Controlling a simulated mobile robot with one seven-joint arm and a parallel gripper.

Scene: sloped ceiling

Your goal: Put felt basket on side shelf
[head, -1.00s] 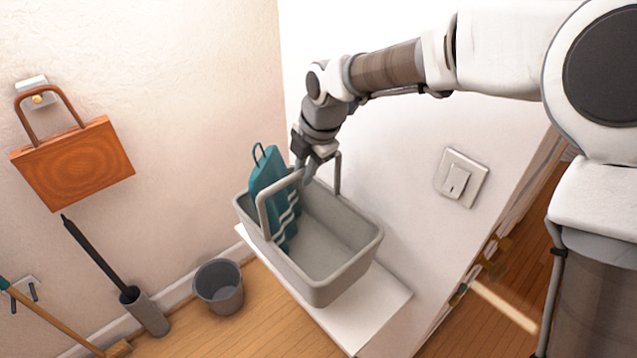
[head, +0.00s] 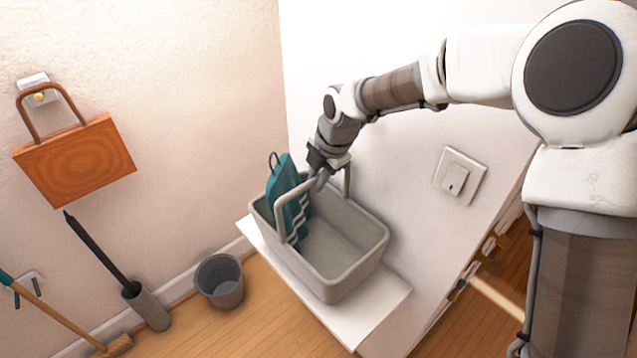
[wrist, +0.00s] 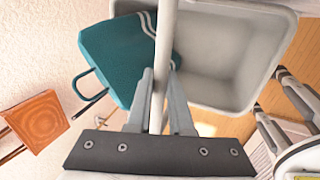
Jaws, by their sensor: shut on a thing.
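The grey felt basket (head: 335,285) is over the white side shelf (head: 385,318) at the wall in the head view. I cannot tell whether its base touches the shelf. A teal bag with pale wavy stripes (head: 284,200) stands inside its left end. My gripper (head: 322,178) is shut on the basket's raised handle. In the wrist view the handle bar runs between my fingers (wrist: 160,100), with the teal bag (wrist: 120,60) on the left and the basket's inside (wrist: 225,50) on the right.
A grey bin (head: 219,281), a dark umbrella in a holder (head: 150,307) and a broom (head: 60,320) stand on the floor at left. A brown bag (head: 75,160) hangs on the wall. A light switch (head: 459,176) is right of my gripper. The shelf's front end is bare.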

